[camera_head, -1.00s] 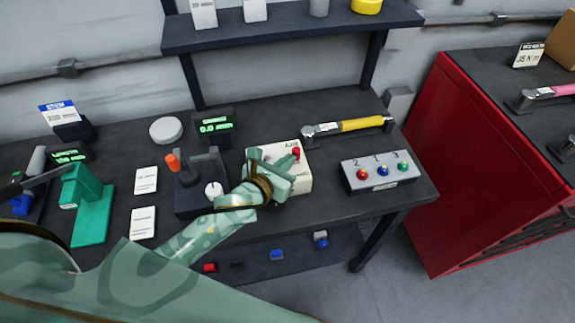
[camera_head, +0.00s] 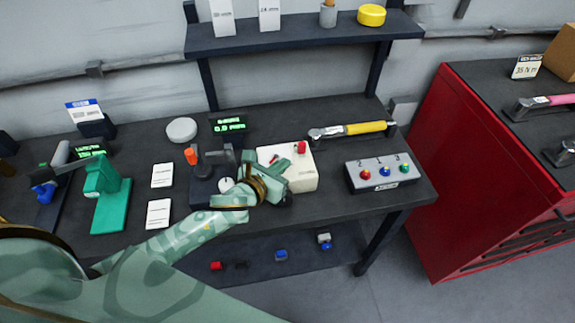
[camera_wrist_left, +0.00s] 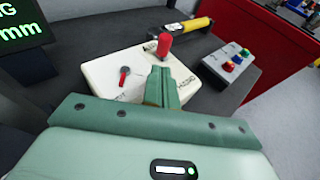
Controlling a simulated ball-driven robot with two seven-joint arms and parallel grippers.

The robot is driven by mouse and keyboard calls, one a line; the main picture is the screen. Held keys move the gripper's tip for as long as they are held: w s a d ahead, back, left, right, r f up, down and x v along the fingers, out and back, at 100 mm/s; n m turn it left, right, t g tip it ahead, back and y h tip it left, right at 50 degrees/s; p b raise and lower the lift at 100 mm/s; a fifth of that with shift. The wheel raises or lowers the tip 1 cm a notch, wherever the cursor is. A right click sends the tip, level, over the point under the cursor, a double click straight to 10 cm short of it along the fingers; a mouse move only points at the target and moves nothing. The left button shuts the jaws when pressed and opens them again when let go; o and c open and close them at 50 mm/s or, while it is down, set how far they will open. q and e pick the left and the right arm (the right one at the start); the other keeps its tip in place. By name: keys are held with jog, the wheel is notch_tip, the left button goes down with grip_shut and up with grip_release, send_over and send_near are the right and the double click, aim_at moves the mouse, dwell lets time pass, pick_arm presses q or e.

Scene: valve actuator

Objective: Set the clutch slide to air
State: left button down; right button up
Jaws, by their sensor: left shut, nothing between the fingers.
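A white box (camera_head: 303,178) stands on the bench. It carries a red upright knob (camera_head: 300,147) at its back and a small red lever (camera_head: 273,158) on its left. Both the knob (camera_wrist_left: 164,45) and the lever (camera_wrist_left: 124,76) also show in the left wrist view. Which of them is the clutch slide I cannot tell; the printed labels are too small to read. My left gripper (camera_head: 284,170) is shut and empty over the box's front left part. In the wrist view its fingers (camera_wrist_left: 162,88) point at the box, in front of the knob and right of the lever. My right gripper is out of view.
A grey button box (camera_head: 383,175) stands to the right, and a yellow-handled tool (camera_head: 355,129) lies behind. Left of the white box are a dark unit with an orange-topped lever (camera_head: 191,157) and a display (camera_head: 228,125). A red cabinet (camera_head: 470,165) stands at right.

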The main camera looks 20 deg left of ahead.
pick_arm(q)
jog(key=shift+v, duration=0.85)
jog(key=shift+s+a, duration=0.2)
jog(key=shift+s, duration=0.05)
jog(key=v, duration=0.6)
jog(key=shift+s+p, duration=0.2)
jog(key=shift+p, duration=0.15)
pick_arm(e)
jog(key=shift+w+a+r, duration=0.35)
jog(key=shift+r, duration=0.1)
pick_arm(q)
jog(key=shift+r, duration=0.1)
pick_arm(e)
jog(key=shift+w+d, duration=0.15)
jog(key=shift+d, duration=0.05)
